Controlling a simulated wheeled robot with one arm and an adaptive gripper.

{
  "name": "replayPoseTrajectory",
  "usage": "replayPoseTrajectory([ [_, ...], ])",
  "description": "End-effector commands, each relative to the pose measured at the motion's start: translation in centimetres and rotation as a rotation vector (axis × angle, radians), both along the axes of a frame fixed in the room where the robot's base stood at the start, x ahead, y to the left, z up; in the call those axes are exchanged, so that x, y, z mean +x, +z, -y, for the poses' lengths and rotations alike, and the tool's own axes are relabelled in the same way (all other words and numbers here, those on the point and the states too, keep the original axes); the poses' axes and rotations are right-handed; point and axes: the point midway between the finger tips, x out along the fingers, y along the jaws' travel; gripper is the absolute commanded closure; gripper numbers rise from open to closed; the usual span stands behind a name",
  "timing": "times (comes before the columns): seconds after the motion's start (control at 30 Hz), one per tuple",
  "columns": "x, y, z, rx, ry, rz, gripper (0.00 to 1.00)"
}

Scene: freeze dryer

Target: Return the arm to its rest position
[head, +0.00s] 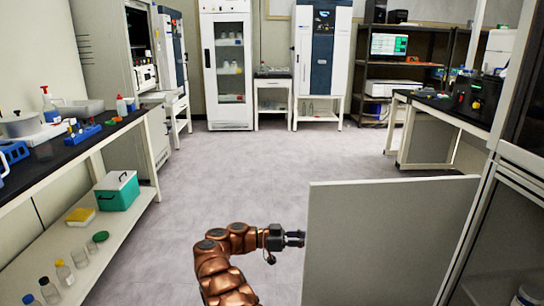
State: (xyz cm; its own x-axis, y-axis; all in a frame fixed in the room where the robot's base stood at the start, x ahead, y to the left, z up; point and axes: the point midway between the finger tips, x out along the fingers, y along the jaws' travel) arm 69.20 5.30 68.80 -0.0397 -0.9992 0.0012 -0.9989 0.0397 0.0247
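My copper-coloured arm (228,262) reaches up from the bottom middle and bends to the right. My gripper (299,238) is dark and points right, with its fingertips at the left edge of a large grey panel (385,240). I cannot tell whether the fingertips touch the panel, sit behind its edge or stand just short of it. The fingers are too small to show whether they are open or shut. No held object shows.
The panel stands out like an open door from the tall glass-fronted cabinet (512,220) at right. A bench (75,150) with a lower shelf (110,232) lines the left. A table (445,108) stands at back right. The floor (245,165) ahead is clear.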

Motion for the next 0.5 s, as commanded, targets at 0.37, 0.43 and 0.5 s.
replayPoseTrajectory([
  [0.37, 6.3, 5.2, 0.6, -0.028, 0.223, 0.084, 0.78],
  [0.43, 8.0, 6.9, 0.7, -0.033, 0.289, 0.11, 0.78],
  [0.5, 9.9, 8.8, 0.7, -0.038, 0.365, 0.136, 0.78],
])
